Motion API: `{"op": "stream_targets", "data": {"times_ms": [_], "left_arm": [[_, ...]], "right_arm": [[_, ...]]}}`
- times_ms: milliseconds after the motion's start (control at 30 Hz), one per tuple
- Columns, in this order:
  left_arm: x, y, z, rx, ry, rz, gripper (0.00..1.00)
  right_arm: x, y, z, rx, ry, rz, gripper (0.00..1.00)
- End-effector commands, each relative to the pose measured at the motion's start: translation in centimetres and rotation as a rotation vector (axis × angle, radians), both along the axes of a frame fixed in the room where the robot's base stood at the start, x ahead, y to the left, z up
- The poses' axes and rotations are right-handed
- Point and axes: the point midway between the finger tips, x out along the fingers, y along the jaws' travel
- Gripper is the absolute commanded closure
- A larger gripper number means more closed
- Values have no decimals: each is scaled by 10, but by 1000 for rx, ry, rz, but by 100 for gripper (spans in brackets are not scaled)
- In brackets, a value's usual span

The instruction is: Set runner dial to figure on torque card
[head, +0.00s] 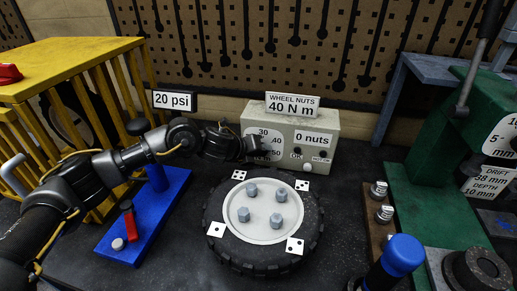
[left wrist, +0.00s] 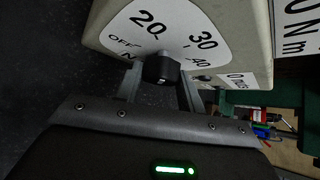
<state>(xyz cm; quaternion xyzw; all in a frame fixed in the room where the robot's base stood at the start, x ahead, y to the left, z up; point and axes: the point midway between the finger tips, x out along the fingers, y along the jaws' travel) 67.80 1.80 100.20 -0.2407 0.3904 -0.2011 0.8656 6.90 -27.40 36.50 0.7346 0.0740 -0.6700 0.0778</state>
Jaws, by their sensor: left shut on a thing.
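The runner is a beige box (head: 322,150) behind the wheel. Its white dial face (head: 258,134) shows 30, 40 and 50; in the left wrist view the dial face (left wrist: 150,28) shows OFF, 20, 30 and 40. The torque card (head: 292,104) on the box top reads "WHEEL NUTS 40 N m". My left gripper (head: 262,148) is at the dial, and in the left wrist view it (left wrist: 160,85) is shut on the black dial knob (left wrist: 162,68), one finger on each side. The knob's pointer cannot be made out. My right gripper is not in view.
A wheel (head: 265,212) with several nuts and dotted white squares lies before the box. A "0 nuts" display (head: 313,139) is on the box. A "20 psi" sign (head: 174,101), blue plate (head: 150,225) and yellow stand (head: 75,60) are left; a green press (head: 430,210) is right.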

Motion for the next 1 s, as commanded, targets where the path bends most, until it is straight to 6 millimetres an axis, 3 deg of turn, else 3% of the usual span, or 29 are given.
{"op": "stream_targets", "data": {"times_ms": [333,867,900,1000], "left_arm": [[0,-1,1,138,-27,1,84],[0,-1,0,161,-31,1,84],[0,-1,0,161,-31,1,56],[0,-1,0,161,-31,1,43]], "right_arm": [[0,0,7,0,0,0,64],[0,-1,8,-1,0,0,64],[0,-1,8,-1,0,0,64],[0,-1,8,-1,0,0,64]]}}
